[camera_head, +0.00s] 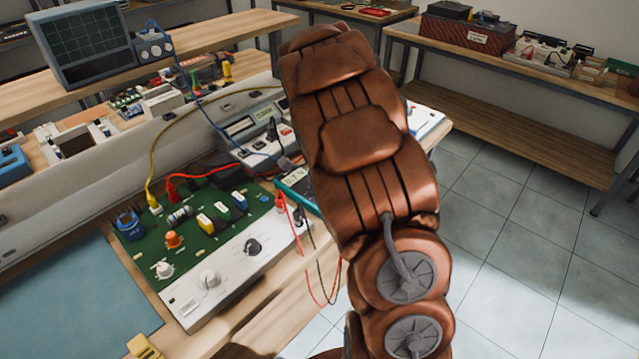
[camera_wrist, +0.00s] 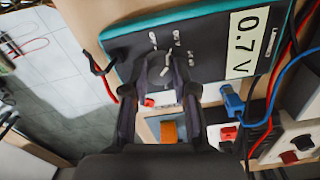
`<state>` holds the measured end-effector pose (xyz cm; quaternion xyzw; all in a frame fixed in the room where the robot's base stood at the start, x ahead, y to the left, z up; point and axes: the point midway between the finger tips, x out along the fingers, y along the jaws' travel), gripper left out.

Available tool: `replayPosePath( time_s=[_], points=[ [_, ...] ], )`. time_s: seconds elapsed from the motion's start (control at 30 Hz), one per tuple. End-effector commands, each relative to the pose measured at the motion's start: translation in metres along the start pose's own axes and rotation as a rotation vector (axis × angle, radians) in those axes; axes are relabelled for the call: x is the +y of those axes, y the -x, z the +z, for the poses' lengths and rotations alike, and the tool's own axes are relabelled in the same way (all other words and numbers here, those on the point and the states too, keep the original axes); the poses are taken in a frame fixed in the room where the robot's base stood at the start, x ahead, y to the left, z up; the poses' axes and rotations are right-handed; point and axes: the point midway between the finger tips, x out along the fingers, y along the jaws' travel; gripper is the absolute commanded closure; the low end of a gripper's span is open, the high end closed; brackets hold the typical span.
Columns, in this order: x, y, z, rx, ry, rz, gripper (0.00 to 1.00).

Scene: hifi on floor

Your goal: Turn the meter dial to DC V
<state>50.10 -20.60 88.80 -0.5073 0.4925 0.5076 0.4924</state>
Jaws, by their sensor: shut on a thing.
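The meter (camera_wrist: 215,45) is a dark unit with a teal edge, and its display (camera_wrist: 254,40) reads 0.7 V. Its dial (camera_wrist: 161,71) is dark with a light mark and lies between my fingertips. Small white labels surround the dial but are too small to read, so I cannot tell its setting. My gripper (camera_wrist: 161,64) is shut on the dial, one finger on each side. In the head view the meter (camera_head: 296,187) is partly hidden behind my copper-coloured arm, which also hides my gripper.
A green circuit board (camera_head: 190,225) with a white knob panel (camera_head: 235,262) stands left of the meter. Red and black leads (camera_head: 318,268) hang over the bench edge. A boxed instrument (camera_head: 262,140) is behind. Tiled floor (camera_head: 520,240) is clear at right.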

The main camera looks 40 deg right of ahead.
Motion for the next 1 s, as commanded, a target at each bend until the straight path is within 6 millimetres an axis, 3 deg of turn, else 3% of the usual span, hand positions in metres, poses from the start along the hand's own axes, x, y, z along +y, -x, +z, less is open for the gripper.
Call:
replayPosePath(
  time_s=[0.1,0.13,0.37,0.77,1.0],
  points=[
    [0.0,0.0,0.0,0.0,0.001,0.0,1.0],
    [0.0,0.0,0.0,0.0,0.001,0.0,0.72],
    [0.0,0.0,0.0,0.0,0.001,0.0,0.48],
    [-0.001,0.005,-0.001,0.001,0.001,-0.002,0.47],
    [-0.002,0.042,-0.001,0.004,0.001,-0.008,0.47]
  ],
)
